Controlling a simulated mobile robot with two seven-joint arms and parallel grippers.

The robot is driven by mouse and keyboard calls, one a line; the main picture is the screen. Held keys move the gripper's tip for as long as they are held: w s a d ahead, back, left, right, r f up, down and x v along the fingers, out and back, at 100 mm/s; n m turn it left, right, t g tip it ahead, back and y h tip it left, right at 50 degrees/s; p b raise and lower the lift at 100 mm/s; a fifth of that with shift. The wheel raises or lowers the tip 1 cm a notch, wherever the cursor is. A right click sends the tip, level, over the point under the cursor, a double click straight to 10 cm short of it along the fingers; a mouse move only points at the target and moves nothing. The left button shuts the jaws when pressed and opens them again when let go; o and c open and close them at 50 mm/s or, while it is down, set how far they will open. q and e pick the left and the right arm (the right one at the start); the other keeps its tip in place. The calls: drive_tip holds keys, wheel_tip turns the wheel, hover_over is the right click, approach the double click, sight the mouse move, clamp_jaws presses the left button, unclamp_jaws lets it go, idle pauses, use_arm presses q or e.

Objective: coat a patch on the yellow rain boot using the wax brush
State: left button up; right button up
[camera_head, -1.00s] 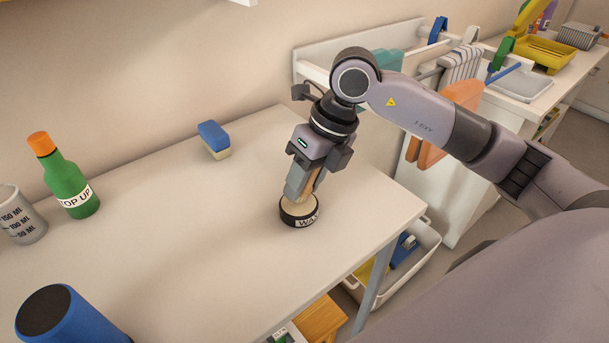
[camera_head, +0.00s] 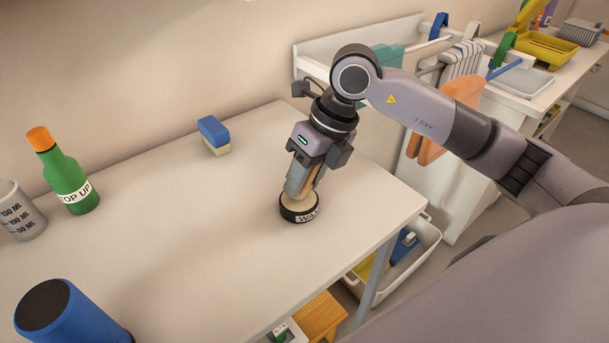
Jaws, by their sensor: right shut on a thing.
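The wax brush (camera_head: 299,208) has a wooden handle and a round black head with a white label that reads "WAX". It stands upright on the white table (camera_head: 190,260), right of the middle. My right gripper (camera_head: 302,189) points down and is shut on the brush's handle, hiding much of it. The yellow rain boot is not seen in this view. My left gripper is not in view.
A blue and cream sponge (camera_head: 215,136) lies behind. A green bottle (camera_head: 68,178), a grey measuring cup (camera_head: 18,211) and a blue cylinder (camera_head: 68,315) stand at the left. A white bin (camera_head: 405,270) is below the table's right edge. The middle is clear.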

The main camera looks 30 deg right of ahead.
drive_tip(key=shift+f+b, duration=0.4)
drive_tip(key=shift+f, duration=0.1)
idle(1.3)
drive_tip(key=shift+r+p, duration=2.55)
drive_tip(key=shift+r, duration=1.1)
drive_tip(key=shift+f, duration=0.1)
